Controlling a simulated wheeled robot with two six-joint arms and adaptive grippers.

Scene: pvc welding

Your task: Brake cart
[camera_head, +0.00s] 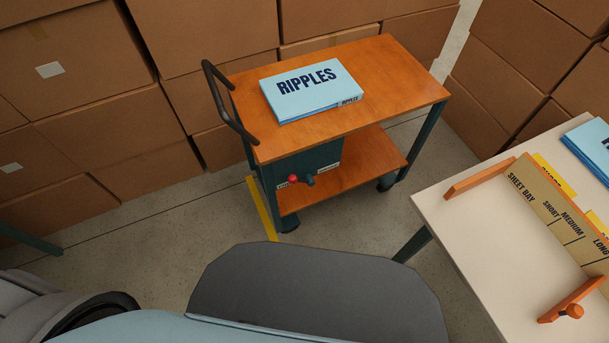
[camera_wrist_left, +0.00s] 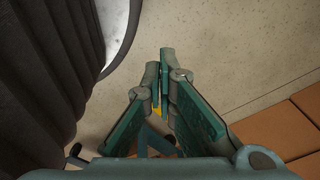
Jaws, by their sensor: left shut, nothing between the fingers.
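The cart (camera_head: 400,75) has an orange wooden top, a lower shelf, dark green legs, black castors and a black handle (camera_head: 222,105) at its left end. A dark green box hangs under the top. A red knob (camera_head: 293,179) on a lever sits on its front, with a small green piece beside it. Labels next to the lever are too small to read. My left gripper (camera_wrist_left: 168,62) shows in the left wrist view, shut and empty above the floor. It is apart from the lever. My right gripper is not in view.
A light blue RIPPLES package (camera_head: 310,88) lies on the cart top. A yellow floor strip (camera_head: 263,208) runs beside the cart. Brown cartons (camera_head: 90,120) are stacked behind. A pale table (camera_head: 455,230) with a labelled sorting rack stands at right. Floor in front of the cart is bare.

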